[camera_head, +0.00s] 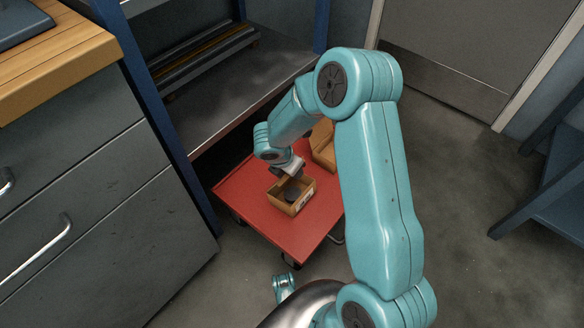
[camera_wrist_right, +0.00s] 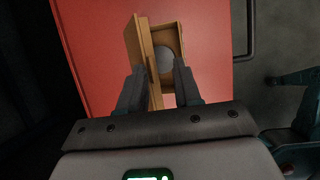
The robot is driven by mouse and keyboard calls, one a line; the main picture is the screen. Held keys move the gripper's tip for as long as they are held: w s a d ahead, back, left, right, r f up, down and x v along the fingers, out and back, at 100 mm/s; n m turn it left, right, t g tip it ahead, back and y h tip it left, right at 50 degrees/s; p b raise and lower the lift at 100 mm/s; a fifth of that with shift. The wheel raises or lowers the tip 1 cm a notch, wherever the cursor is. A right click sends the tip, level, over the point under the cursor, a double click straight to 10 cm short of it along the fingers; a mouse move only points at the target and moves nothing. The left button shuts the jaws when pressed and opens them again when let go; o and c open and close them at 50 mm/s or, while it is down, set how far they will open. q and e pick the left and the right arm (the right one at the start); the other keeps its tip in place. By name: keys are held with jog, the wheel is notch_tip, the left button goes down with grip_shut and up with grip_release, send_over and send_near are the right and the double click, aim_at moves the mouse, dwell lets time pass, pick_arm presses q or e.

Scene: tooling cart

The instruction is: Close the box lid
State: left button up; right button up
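A small tan box (camera_head: 291,207) stands on the red cart top (camera_head: 310,225). It also shows in the right wrist view (camera_wrist_right: 181,97). A dark round object (camera_head: 292,194) lies inside it and looks grey in the right wrist view (camera_wrist_right: 165,61). The lid (camera_wrist_right: 144,52) is raised, standing nearly edge-on along the box's left side in the right wrist view. My right gripper (camera_head: 288,175) is at the box's far side in the head view. Its fingers (camera_wrist_right: 160,84) are apart, with the lid's near end between them; contact is unclear.
A second tan box (camera_head: 323,146) stands farther back on the cart, partly behind my arm. A metal shelf (camera_head: 225,85) with a blue post is behind the cart. Grey drawers (camera_head: 90,210) stand at left. Floor (camera_head: 460,200) is open at right.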

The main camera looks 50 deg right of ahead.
pick_arm(q)
notch_tip(320, 180, up, 6)
jog(key=s+d+p, duration=0.1)
jog(key=p, duration=0.6)
jog(key=shift+s+r+m+g, duration=0.15)
jog(key=shift+r+m+g, duration=0.05)
jog(key=shift+m+g, duration=0.1)
pick_arm(e)
jog(key=v, duration=1.6)
jog(key=shift+r, duration=0.2)
pick_arm(q)
jog(key=shift+d, duration=0.1)
pick_arm(e)
jog(key=shift+s, duration=0.1)
